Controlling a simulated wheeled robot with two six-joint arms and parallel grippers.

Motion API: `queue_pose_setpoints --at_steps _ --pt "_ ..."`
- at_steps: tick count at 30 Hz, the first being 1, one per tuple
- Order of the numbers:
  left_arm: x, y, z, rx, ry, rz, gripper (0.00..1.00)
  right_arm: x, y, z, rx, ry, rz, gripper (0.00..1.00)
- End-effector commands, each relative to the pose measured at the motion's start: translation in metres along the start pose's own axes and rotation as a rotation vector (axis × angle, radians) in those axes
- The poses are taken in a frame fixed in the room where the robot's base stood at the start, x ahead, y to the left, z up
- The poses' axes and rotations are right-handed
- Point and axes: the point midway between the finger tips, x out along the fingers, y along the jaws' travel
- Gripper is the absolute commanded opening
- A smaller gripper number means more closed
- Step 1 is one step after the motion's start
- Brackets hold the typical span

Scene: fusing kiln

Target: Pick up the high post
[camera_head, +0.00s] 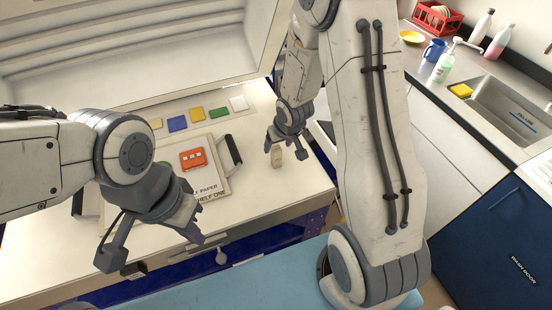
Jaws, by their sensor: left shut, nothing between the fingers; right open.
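A small beige post (277,157) stands on the pale worktop, right of the kiln shelf board. I take it to be the high post, though no other post is in view to compare. My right gripper (287,150) is open just above and beside it, its fingers pointing down. Whether the fingers touch the post I cannot tell. My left gripper (196,236) is shut and empty, low over the front edge of the worktop. It is well left of the post. My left arm hides part of the shelf board.
The shelf board (222,187) carries a red tile (193,159) with pale pieces and has a dark handle (233,150). Behind it lie yellow, blue (177,124), green (219,113) and white tiles. The open kiln (130,60) stands behind. A sink (515,110) is at right.

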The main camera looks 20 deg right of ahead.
Motion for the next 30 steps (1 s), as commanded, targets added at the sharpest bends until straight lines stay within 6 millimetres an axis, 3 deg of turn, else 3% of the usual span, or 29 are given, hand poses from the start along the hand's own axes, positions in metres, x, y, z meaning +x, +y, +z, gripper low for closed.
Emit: queue_pose_setpoints --at_steps 11,20,26,30 --pt "0.000 0.000 0.000 0.000 0.001 0.000 0.00 0.046 0.002 0.000 -0.002 -0.002 -0.001 0.72" --pt "0.000 0.000 0.000 0.000 0.001 0.000 0.00 0.051 0.002 -0.001 -0.001 0.001 0.000 0.72" --pt "0.000 0.000 0.000 0.000 0.001 0.000 0.00 0.051 0.002 -0.001 -0.001 0.000 0.000 0.00" --pt "0.000 0.000 0.000 0.000 0.000 0.000 0.00 0.051 0.002 -0.001 -0.001 0.001 0.000 0.00"
